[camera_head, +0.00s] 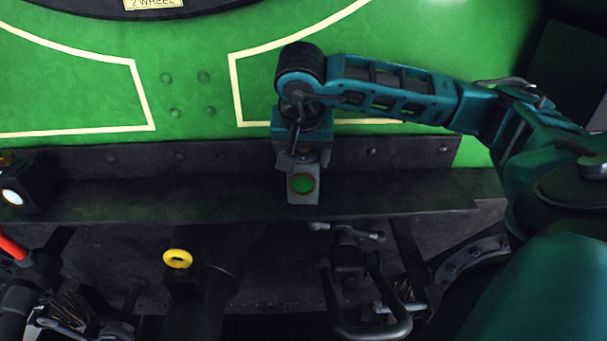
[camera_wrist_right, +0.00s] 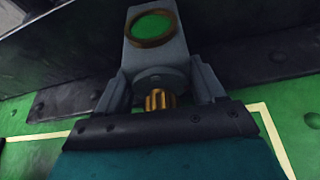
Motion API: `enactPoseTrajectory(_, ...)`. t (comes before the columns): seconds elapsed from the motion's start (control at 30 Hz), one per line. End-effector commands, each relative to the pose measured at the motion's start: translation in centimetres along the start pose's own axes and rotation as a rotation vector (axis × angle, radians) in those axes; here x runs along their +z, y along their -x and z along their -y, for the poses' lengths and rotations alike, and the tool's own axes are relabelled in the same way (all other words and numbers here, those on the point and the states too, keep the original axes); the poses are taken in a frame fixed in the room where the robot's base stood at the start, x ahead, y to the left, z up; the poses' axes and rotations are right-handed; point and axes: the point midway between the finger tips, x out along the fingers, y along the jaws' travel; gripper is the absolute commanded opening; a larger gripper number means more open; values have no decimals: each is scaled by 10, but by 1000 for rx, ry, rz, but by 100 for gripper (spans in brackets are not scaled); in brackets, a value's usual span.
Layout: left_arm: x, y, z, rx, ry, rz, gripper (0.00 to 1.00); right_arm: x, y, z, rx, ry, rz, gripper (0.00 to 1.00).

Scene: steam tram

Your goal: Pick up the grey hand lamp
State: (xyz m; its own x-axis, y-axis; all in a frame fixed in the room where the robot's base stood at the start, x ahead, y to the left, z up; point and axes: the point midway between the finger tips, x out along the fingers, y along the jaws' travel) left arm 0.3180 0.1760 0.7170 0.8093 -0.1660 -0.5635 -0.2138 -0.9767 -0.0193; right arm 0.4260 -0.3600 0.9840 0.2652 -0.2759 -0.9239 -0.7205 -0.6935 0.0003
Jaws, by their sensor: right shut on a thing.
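The grey hand lamp (camera_head: 302,194) is a small grey box with a round green lens in a brass ring. It stands at the dark ledge below the green panel, in the middle of the head view. My right gripper (camera_head: 302,160) comes down onto it from above and is shut on it. In the right wrist view the lamp (camera_wrist_right: 156,58) sits between the two grey fingers of my right gripper (camera_wrist_right: 158,88), with a brass knob close to the palm. I cannot tell whether the lamp's base touches the ledge. My left gripper is not in view.
A dark ledge (camera_head: 150,200) runs across below the green panel (camera_head: 190,60). A black lamp with a white lens (camera_head: 12,197) stands at the far left. Below are a yellow ring (camera_head: 177,259), a red-topped lever (camera_head: 12,247) and a metal handle (camera_head: 350,260).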

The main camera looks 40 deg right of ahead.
Motion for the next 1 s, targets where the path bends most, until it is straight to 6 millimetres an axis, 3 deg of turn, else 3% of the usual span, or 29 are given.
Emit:
enactPoseTrajectory(0.43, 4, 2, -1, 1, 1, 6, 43, 0, 0, 0, 0, 0, 0, 16)
enactPoseTrajectory(0.73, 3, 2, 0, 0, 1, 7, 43, -4, 7, 1, -4, -2, -4, 15)
enactPoseTrajectory(1.0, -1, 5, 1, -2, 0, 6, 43, -22, 52, 1, -7, -3, -6, 15)
